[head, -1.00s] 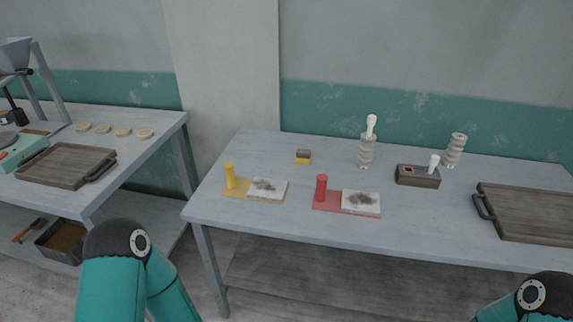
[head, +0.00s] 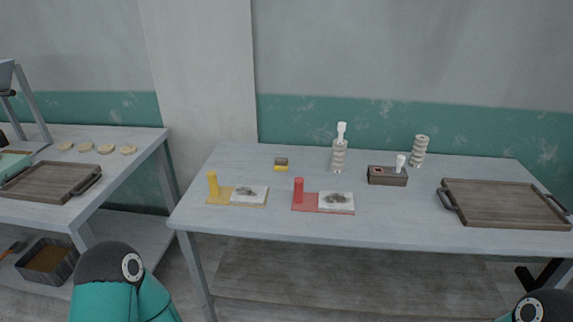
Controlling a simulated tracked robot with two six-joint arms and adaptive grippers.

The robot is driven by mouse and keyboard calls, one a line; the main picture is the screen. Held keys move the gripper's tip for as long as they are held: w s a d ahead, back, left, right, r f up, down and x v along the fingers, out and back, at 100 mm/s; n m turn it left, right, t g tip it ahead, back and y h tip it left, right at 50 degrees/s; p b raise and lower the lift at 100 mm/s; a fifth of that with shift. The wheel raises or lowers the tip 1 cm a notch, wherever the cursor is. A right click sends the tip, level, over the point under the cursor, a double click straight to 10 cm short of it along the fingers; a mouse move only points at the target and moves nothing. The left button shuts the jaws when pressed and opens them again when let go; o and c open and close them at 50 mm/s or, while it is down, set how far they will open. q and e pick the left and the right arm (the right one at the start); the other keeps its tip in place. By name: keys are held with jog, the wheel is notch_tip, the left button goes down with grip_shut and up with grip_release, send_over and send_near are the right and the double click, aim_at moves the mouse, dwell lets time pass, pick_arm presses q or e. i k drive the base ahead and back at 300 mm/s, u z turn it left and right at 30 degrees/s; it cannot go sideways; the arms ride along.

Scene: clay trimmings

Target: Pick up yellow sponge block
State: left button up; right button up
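The sponge block (head: 281,164) is small, with a grey-brown upper part and a yellow lower part. It sits on the grey table (head: 390,222), toward the back and left of the middle, with bare tabletop around it. Only teal and dark links of my two arms show at the bottom left and bottom right of the head view. Neither gripper is in the picture.
In front of the sponge are a yellow mat (head: 222,199) with a yellow cylinder and white slab, and a red mat (head: 312,206) set likewise. Right are spiral pieces (head: 338,156), a dark box (head: 387,178) and a wooden tray (head: 500,203). Another table (head: 130,160) stands left.

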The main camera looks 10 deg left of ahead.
aim_at(281, 164)
jog(key=i, duration=0.9)
jog(key=u, duration=0.05)
